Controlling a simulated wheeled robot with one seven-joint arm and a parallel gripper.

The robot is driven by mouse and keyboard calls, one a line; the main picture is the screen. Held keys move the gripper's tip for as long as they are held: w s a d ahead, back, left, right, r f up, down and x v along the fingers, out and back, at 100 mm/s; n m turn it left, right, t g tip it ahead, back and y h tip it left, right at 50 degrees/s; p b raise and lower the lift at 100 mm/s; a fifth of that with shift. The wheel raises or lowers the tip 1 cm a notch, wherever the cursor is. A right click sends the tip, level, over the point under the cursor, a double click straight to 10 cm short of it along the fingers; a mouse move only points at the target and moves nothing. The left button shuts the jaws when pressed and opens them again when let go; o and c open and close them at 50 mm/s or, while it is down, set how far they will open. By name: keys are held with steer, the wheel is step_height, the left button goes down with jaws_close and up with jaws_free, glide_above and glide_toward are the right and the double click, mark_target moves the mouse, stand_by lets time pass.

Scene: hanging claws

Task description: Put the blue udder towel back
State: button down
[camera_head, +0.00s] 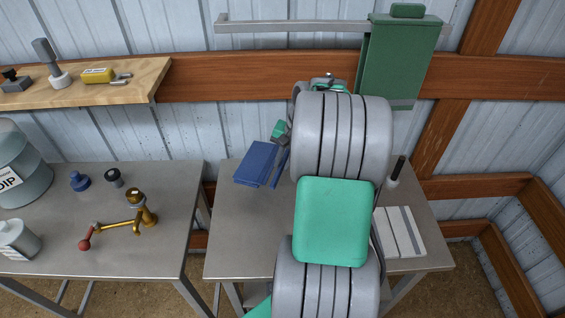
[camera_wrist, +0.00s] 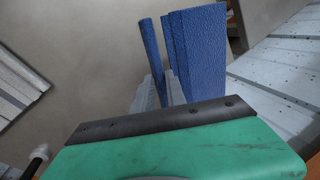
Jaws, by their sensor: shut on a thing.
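A thin blue towel (camera_head: 279,168) shows as a narrow strip beside a wider blue folded stack (camera_head: 256,163) at the back left of the right-hand table. In the wrist view the narrow blue towel (camera_wrist: 149,45) runs down between the grey fingers of my gripper (camera_wrist: 160,92), which is shut on it. The wider blue stack (camera_wrist: 200,50) stands just right of it, with a narrow gap at the top; whether they touch lower down I cannot tell.
The grey table (camera_head: 240,225) also bears a white striped block (camera_head: 398,232) and a black-handled tool (camera_head: 396,171) on the right. A green holder (camera_head: 400,62) hangs from a wall rail (camera_head: 290,27) above. The left table (camera_head: 150,255) holds brass fittings. Bare table lies left of my arm.

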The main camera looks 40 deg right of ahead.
steer(key=shift+r+p, duration=0.15)
steer(key=shift+p, duration=0.15)
steer(key=shift+a+f+b, duration=0.1)
steer(key=shift+f+b, duration=1.7)
steer(key=shift+f, duration=1.25)
steer(key=shift+f+b, duration=0.85)
steer(key=shift+f, duration=0.75)
steer(key=c, duration=1.3)
jaws_free()
steer(key=shift+r, duration=0.1)
steer(key=shift+p+v, duration=2.85)
steer(key=shift+v, duration=0.55)
steer(key=shift+w+a+r, duration=0.1)
steer(key=shift+a, duration=0.05)
